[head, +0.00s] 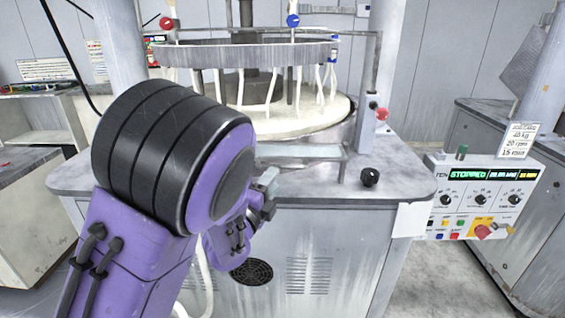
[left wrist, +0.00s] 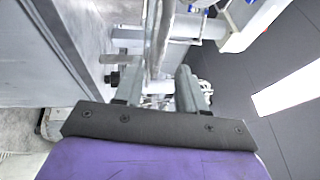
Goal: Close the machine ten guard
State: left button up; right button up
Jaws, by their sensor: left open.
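Machine ten (head: 400,165) stands ahead, with a round pale platen (head: 300,122) under a raised grey ring (head: 240,54). A grey tubular frame (head: 373,75), which looks like the guard, has a top bar and a right upright around the platen. A flat grey bar (head: 300,152) crosses the platen's front. My left gripper (head: 266,190) is at the machine's front edge, partly hidden by my purple arm. In the left wrist view its fingers (left wrist: 158,92) are apart, with a grey bar (left wrist: 156,45) beyond and between them; contact cannot be told. My right gripper is out of view.
The control panel (head: 485,200) at the right reads TEN and STOPPED, with knobs and a red button. A black knob (head: 370,177) stands on the machine's top. Grey cabinets stand left and right, with floor (head: 420,275) between machine and right cabinet.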

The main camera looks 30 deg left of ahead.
aim_at(282, 168)
pick_arm(q)
jog(key=p+x, duration=0.2)
jog(key=x, duration=0.4)
jog(key=shift+w+a, duration=0.1)
jog(key=shift+w, duration=0.45)
